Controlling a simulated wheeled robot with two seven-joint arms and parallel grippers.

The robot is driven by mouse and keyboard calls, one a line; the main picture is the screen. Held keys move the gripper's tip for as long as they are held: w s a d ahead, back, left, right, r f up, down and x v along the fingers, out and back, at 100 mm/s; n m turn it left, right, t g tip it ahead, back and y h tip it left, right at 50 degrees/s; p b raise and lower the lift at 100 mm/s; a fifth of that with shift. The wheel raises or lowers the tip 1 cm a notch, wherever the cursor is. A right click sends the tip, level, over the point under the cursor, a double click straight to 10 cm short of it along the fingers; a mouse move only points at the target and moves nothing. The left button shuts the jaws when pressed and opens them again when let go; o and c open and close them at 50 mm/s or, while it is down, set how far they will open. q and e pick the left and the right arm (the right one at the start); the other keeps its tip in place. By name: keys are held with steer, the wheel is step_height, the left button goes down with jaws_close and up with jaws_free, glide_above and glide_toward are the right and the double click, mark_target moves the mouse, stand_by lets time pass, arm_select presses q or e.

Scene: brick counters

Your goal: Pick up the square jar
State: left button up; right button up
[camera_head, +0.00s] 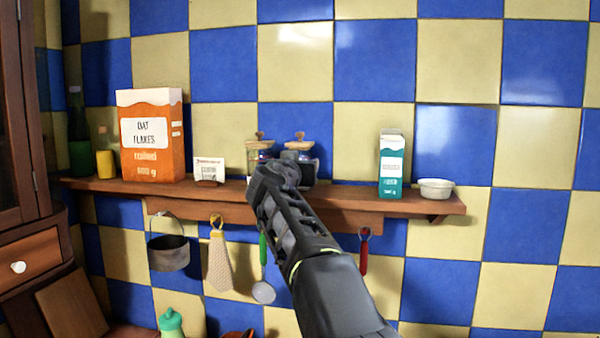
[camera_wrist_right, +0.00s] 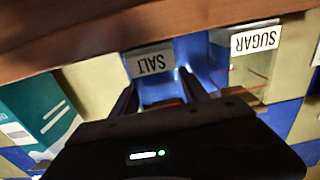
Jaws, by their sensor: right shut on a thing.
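Two jars with wooden knobbed lids stand side by side at the middle of the shelf. The right one in the head view is the SALT jar (camera_head: 298,146), partly hidden behind my right gripper (camera_head: 280,172). In the right wrist view, which is upside down, the SALT jar (camera_wrist_right: 151,62) sits between the two fingers of my right gripper (camera_wrist_right: 160,92), which is shut on it. The SUGAR jar (camera_head: 259,146) is just beside it; it also shows in the wrist view (camera_wrist_right: 255,62), clear of the fingers. Whether the SALT jar is off the shelf I cannot tell. My left gripper is not in view.
The wooden shelf (camera_head: 345,193) also holds an oat flakes box (camera_head: 152,150), a small card (camera_head: 209,169), a teal carton (camera_head: 391,165) and a white bowl (camera_head: 436,188). A pot (camera_head: 169,253), a cloth and utensils hang below. The shelf between jars and carton is free.

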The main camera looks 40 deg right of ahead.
jaws_close()
steer(key=shift+r, duration=0.15)
step_height(320, 180, up, 8)
steer(key=p, duration=0.4)
steer(key=shift+d, duration=0.1)
steer(key=shift+r, duration=0.9)
